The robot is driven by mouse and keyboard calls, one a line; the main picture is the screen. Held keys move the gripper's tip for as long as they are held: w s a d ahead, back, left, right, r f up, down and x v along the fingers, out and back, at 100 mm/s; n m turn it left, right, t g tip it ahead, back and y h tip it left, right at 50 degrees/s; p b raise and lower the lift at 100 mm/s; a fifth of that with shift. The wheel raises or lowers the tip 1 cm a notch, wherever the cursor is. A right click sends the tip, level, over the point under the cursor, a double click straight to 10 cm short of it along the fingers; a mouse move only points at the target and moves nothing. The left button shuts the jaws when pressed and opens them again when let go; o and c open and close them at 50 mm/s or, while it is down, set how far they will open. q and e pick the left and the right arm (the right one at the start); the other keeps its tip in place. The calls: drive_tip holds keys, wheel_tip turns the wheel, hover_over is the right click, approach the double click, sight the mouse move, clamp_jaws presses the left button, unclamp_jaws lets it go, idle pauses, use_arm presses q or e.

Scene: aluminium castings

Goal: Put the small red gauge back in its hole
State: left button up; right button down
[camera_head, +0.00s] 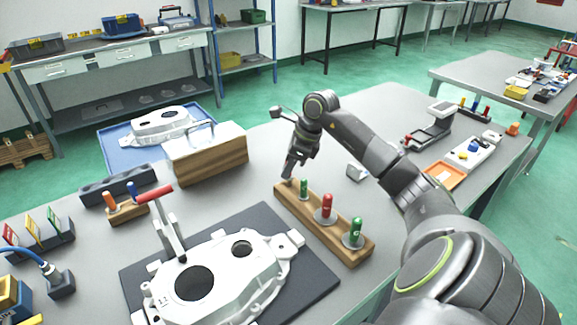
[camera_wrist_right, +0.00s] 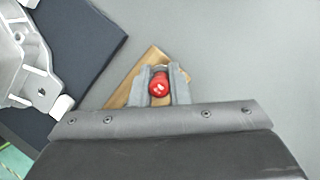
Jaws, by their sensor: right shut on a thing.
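The small red gauge (camera_wrist_right: 159,88) is between the two fingers of my right gripper (camera_wrist_right: 161,84), seen from above in the right wrist view. In the head view the right gripper (camera_head: 289,178) points down at the far left end of the wooden gauge block (camera_head: 318,228), and its fingers hide the gauge. The block also shows under the fingers in the wrist view (camera_wrist_right: 122,92). I cannot tell whether the gauge is in its hole or just above it. A small green gauge (camera_head: 304,188), a larger red gauge (camera_head: 326,206) and a larger green gauge (camera_head: 355,232) stand upright in the block. My left gripper is out of view.
The aluminium casting (camera_head: 215,275) lies on a dark mat (camera_head: 318,278) left of the block, with a red-handled clamp (camera_head: 155,194) behind. A wooden-sided box (camera_head: 208,160) stands at the back. An orange tray (camera_head: 446,175) lies to the right. Table around the block is mostly clear.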

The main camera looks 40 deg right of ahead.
drive_tip(key=shift+f+b, duration=1.1)
drive_tip(key=shift+f, duration=0.15)
drive_tip(key=c, duration=1.3)
unclamp_jaws()
drive_tip(key=b+v, duration=0.1)
drive_tip(key=v, duration=1.6)
drive_tip(key=shift+r, duration=0.25)
